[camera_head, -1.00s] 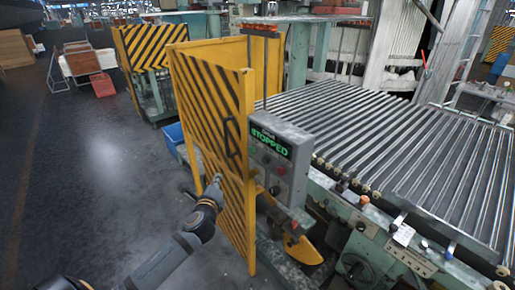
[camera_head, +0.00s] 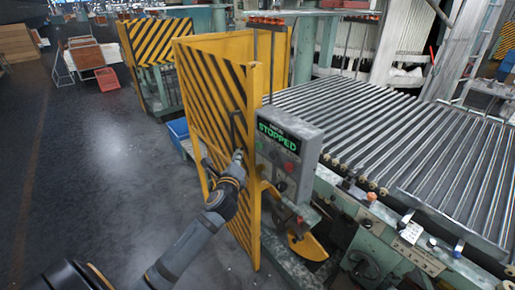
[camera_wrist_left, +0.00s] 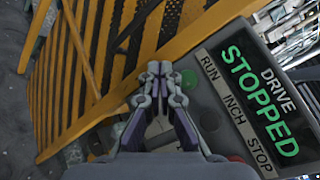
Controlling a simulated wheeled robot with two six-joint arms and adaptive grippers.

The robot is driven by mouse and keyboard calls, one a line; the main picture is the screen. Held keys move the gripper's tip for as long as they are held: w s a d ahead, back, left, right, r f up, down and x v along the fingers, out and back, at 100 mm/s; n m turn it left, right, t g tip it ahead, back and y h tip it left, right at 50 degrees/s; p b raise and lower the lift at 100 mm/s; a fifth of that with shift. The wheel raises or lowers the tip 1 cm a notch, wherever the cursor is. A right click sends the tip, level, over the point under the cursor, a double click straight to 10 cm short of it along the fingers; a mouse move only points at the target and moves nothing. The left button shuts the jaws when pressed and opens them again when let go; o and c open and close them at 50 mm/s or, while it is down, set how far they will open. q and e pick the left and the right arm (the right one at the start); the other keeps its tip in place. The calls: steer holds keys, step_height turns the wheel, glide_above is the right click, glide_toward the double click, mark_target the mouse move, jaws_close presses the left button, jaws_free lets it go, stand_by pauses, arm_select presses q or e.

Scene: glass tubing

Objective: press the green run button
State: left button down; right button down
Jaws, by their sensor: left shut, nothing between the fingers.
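The grey control box (camera_head: 300,150) stands on the machine's corner, with a lit display reading DRIVE STOPPED (camera_head: 277,137). In the left wrist view the display (camera_wrist_left: 262,92) sits above the labels RUN, INCH and STOP. The green run button (camera_wrist_left: 189,79) is below the RUN label, just right of my fingertips. My left gripper (camera_head: 238,157) is shut and empty in front of the box's left side, and it also shows in the left wrist view (camera_wrist_left: 159,68). The gap between fingertips and button cannot be judged. My right gripper is out of view.
A yellow and black striped guard (camera_head: 215,105) stands directly left of the box, close to my left arm. A red button (camera_head: 289,167) is on the box's face. The roller conveyor (camera_head: 400,140) extends right.

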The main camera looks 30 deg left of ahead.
mark_target(260, 145)
arm_select(q)
steer(key=w, duration=0.1)
steer(key=w+d, duration=0.1)
steer(key=w, duration=0.1)
steer(key=w+d, duration=0.1)
steer(key=shift+w, duration=0.4)
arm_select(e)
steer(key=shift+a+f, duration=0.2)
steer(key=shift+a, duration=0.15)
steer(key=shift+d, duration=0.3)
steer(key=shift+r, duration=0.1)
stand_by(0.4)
arm_select(q)
steer(key=shift+w+d, duration=0.2)
steer(key=shift+w, duration=0.2)
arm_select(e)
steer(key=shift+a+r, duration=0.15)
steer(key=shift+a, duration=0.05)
